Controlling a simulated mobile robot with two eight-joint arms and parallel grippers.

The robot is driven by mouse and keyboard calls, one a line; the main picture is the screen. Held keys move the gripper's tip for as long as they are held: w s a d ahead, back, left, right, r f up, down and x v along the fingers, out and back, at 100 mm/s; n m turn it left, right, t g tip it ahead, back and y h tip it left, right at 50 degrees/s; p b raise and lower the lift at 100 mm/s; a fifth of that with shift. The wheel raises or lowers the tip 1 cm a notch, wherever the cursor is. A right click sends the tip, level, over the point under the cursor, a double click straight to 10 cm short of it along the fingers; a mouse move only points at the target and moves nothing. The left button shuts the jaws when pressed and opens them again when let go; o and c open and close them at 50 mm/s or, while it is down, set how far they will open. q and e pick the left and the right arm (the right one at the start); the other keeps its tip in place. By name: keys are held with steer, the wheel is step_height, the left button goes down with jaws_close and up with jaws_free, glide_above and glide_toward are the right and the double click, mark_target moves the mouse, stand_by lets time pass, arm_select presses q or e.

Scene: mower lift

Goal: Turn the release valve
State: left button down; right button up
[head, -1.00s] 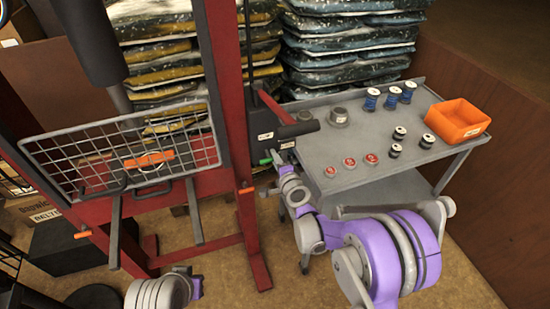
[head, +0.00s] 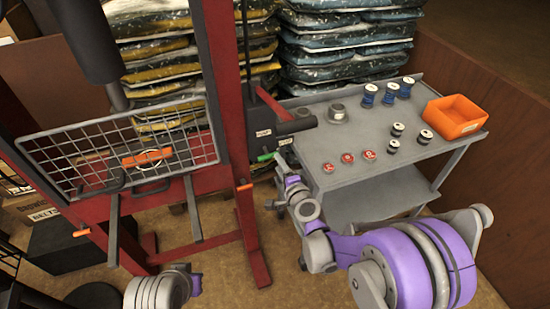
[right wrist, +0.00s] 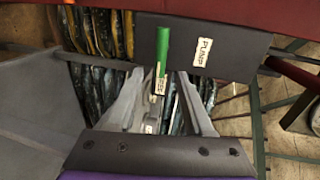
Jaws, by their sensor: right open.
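The release valve shows as a small green handle (head: 267,156) with a pale tag, low on the dark pump unit (head: 272,134) beside the red press frame. In the right wrist view the green handle (right wrist: 162,52) stands upright between my two grey fingers, in front of the dark box labelled PUMP (right wrist: 190,48). My right gripper (right wrist: 160,95) is open around the line of the handle; I cannot tell whether a finger touches it. In the head view my right gripper (head: 280,158) is at the valve, small and partly hidden by my wrist.
A grey cart (head: 330,200) stands right of the pump, with spools, red-topped pieces and an orange bin (head: 456,117) on it. A wire guard (head: 70,165) hangs on the red frame (head: 225,60). Stacked bags (head: 345,45) stand behind. Floor in front is clear.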

steer(key=shift+v, duration=2.15)
steer(key=shift+r, duration=0.1)
steer(key=s+d+r+n+g, duration=0.1)
steer(key=s+r+n+g, duration=0.25)
steer(key=s+n, duration=0.55)
steer(key=s+d+f+n+g+h, duration=0.2)
steer(key=s+d, duration=0.3)
steer(key=s, duration=0.4)
steer(key=s+d+f+n+g+h, duration=0.2)
steer(key=s+d, duration=0.4)
steer(key=s, duration=0.4)
steer(key=shift+s+d+n+g+h, duration=0.35)
steer(key=shift+n+g, duration=0.25)
steer(key=shift+g, duration=0.45)
